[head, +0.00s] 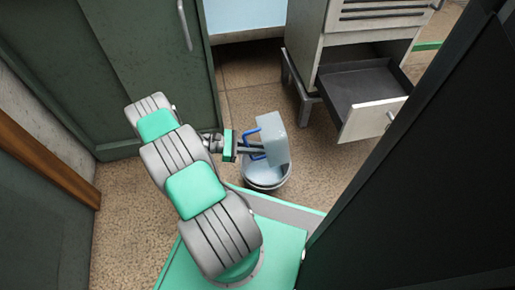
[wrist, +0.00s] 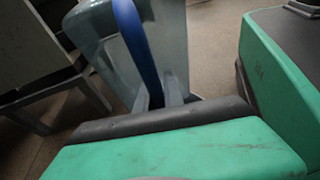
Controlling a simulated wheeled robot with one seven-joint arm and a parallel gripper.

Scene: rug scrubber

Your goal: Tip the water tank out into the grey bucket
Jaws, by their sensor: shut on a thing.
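The water tank (head: 272,137) is a pale translucent grey box with a blue handle (head: 252,139). It is held over the grey bucket (head: 266,179), which stands on the floor. My gripper (head: 260,153) is shut on the tank at its blue handle. In the wrist view the tank (wrist: 171,40) and the blue handle (wrist: 137,45) are close up, with my fingers (wrist: 158,97) at the handle. The tank hides part of the bucket's opening. I cannot tell whether water is flowing.
A light cabinet (head: 305,42) with an open drawer (head: 365,90) stands behind and right of the bucket. A dark green cabinet door (head: 160,55) is at the left. A large dark panel (head: 425,180) fills the right side. Brown floor (head: 245,95) is clear behind the bucket.

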